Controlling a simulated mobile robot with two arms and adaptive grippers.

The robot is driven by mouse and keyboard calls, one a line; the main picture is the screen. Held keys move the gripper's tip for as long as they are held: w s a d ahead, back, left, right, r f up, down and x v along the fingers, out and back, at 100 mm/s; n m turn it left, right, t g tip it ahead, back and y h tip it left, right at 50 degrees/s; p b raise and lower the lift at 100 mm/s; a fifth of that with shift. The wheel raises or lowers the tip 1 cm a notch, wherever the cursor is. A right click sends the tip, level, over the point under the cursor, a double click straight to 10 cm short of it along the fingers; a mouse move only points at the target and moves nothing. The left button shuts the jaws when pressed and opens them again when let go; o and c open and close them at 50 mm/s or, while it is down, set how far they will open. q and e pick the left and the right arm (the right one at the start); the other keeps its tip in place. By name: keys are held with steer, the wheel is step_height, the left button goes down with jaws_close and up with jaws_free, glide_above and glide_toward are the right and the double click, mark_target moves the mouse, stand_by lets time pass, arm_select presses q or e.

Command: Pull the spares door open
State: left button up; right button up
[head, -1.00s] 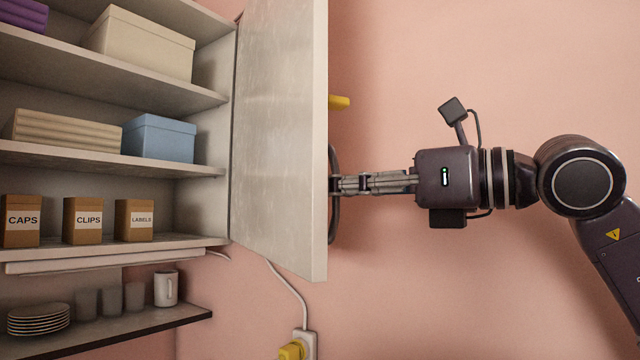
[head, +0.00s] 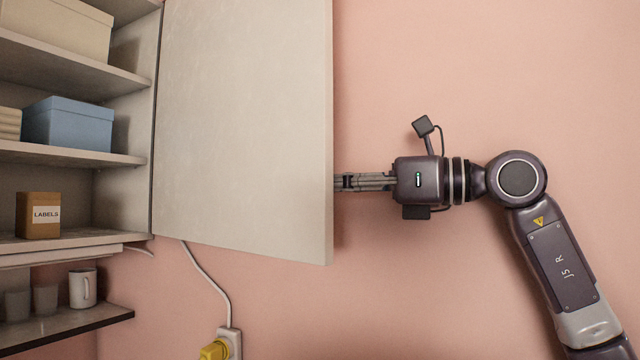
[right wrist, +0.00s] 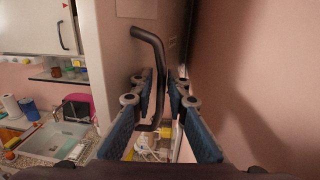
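The spares door (head: 245,130) is a pale cabinet door hinged at its left edge, standing wide open in the head view. My right gripper (head: 345,182) is at its free right edge, with its fingertips partly hidden behind the door. In the right wrist view the dark curved handle (right wrist: 160,75) stands on the door (right wrist: 115,75). It passes between the two fingers of my right gripper (right wrist: 163,85). The fingers are apart, with a gap beside the bar; firm contact does not show. The handle is hidden in the head view. My left gripper is not in view.
The open cabinet holds a blue box (head: 68,124), a cream box (head: 58,25) and a LABELS carton (head: 38,215). A white mug (head: 83,288) stands on the lower shelf (head: 70,322). A cord and yellow plug (head: 214,350) are below the door. The wall (head: 480,80) at right is bare.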

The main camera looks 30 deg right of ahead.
steer(key=shift+d, duration=0.2)
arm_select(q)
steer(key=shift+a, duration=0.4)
arm_select(e)
steer(key=v, duration=1.1)
steer(key=shift+s+d, duration=0.2)
steer(key=shift+s, duration=0.2)
